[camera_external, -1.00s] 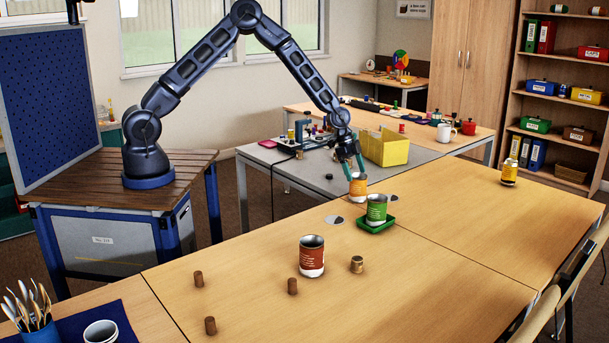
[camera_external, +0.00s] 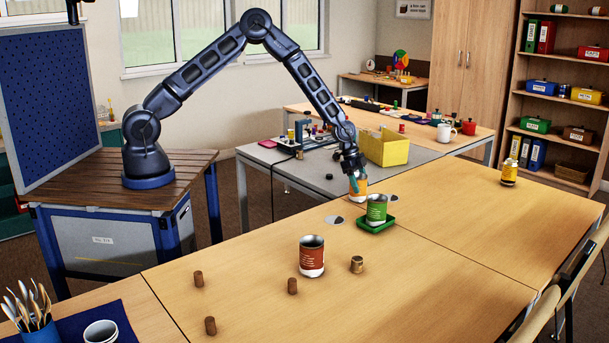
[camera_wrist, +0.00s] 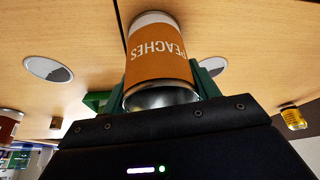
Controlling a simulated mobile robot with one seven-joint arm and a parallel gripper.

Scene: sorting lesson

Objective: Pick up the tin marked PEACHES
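The tin marked PEACHES (camera_wrist: 158,55) has an orange label with white lettering and a pale rim. In the wrist view its lettering is upside down and its open end faces my gripper. In the external view the tin (camera_external: 361,188) stands upright on the wooden table, partly hidden by my gripper. My gripper (camera_external: 354,184) is down at the tin. In the wrist view the green fingers of my gripper (camera_wrist: 164,88) lie on either side of the tin, close to its wall. Whether both fingers press on it cannot be made out.
A green tin (camera_external: 376,208) stands on a green tray (camera_external: 385,226) close by. A yellow tin (camera_external: 509,172) stands far right. The table's right middle is clear.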

